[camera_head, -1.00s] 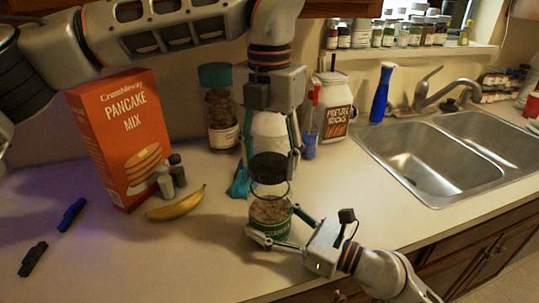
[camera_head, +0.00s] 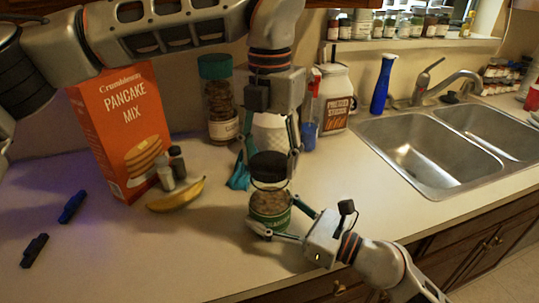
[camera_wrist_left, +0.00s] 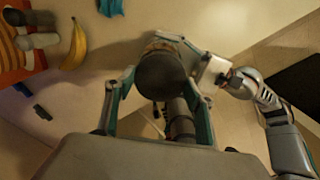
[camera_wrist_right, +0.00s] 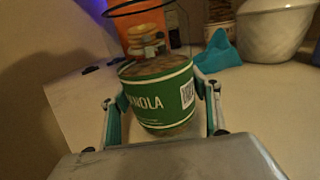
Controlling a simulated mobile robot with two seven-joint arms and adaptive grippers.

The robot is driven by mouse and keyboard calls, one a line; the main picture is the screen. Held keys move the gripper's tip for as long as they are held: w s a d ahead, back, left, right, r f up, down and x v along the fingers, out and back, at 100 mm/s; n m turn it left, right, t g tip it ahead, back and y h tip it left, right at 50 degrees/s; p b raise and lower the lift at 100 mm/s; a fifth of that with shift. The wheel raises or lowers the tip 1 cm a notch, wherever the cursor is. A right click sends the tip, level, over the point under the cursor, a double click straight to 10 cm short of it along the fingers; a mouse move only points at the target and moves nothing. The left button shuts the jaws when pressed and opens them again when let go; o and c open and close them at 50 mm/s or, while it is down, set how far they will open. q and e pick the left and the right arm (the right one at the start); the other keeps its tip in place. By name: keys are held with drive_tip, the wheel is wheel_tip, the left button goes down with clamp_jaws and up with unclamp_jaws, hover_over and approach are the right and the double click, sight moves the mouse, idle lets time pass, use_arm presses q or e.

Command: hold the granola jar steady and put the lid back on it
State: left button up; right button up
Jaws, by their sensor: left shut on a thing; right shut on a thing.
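The granola jar (camera_head: 268,220) stands upright on the counter, with a green label and clear glass above the granola. My right gripper (camera_head: 272,224) comes in from the lower right and is shut around the jar's lower part. The right wrist view shows the jar's label (camera_wrist_right: 160,100) between its fingers. The dark round lid (camera_head: 268,165) is in my left gripper (camera_head: 269,172), which points down from above and is shut on it. The lid is over the jar's mouth; I cannot tell whether they touch. In the left wrist view the lid (camera_wrist_left: 162,76) hides most of the jar.
A pancake mix box (camera_head: 120,130), a banana (camera_head: 176,196) and two small shakers (camera_head: 172,170) stand or lie to the left. A teal cloth (camera_head: 238,178) and a white container (camera_head: 270,132) are behind the jar. The sink (camera_head: 430,145) is at right. The front left counter is mostly clear.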

use_arm(q)
drive_tip(key=shift+f, duration=0.5)
